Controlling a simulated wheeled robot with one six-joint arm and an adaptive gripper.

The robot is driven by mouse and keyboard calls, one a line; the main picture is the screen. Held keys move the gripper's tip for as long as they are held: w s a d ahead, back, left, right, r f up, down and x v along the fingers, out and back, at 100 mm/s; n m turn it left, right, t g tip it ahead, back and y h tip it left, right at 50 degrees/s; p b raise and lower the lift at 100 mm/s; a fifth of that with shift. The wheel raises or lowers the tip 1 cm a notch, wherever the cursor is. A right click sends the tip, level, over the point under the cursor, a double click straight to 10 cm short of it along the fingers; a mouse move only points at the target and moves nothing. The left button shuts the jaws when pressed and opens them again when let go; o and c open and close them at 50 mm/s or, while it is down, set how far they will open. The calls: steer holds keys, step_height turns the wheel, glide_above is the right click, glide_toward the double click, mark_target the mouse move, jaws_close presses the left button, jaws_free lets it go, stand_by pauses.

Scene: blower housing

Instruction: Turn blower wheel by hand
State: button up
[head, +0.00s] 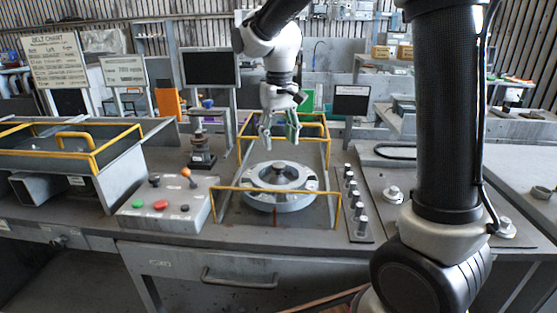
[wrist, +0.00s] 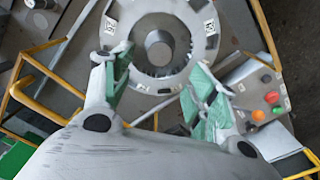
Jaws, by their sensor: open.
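The blower wheel (head: 279,173) is a grey round part with a central hub, set in its ring-shaped housing (head: 282,202) on the bench. In the wrist view, the hub (wrist: 160,46) shows inside the pale housing ring (wrist: 205,25), which carries small printed markers. My gripper (head: 280,139) hangs above the wheel and its housing, fingers pointing down, apart from them. In the wrist view, my gripper (wrist: 160,85) is open, with its green-padded fingers spread and nothing between them. Part of the ring is cut off at the top of that view.
A yellow guard rail (head: 275,189) runs in front of the housing, with more yellow rails at its sides and back. A control box (head: 168,205) with buttons stands to the left. A row of grey knobs (head: 354,195) lies to the right. A dark stand (head: 201,152) is behind left.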

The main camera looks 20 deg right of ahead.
mark_target(279, 164)
step_height(279, 164, down, 7)
steer(key=shift+f, duration=0.2)
jaws_close()
stand_by(0.4)
steer(key=shift+n, duration=0.3)
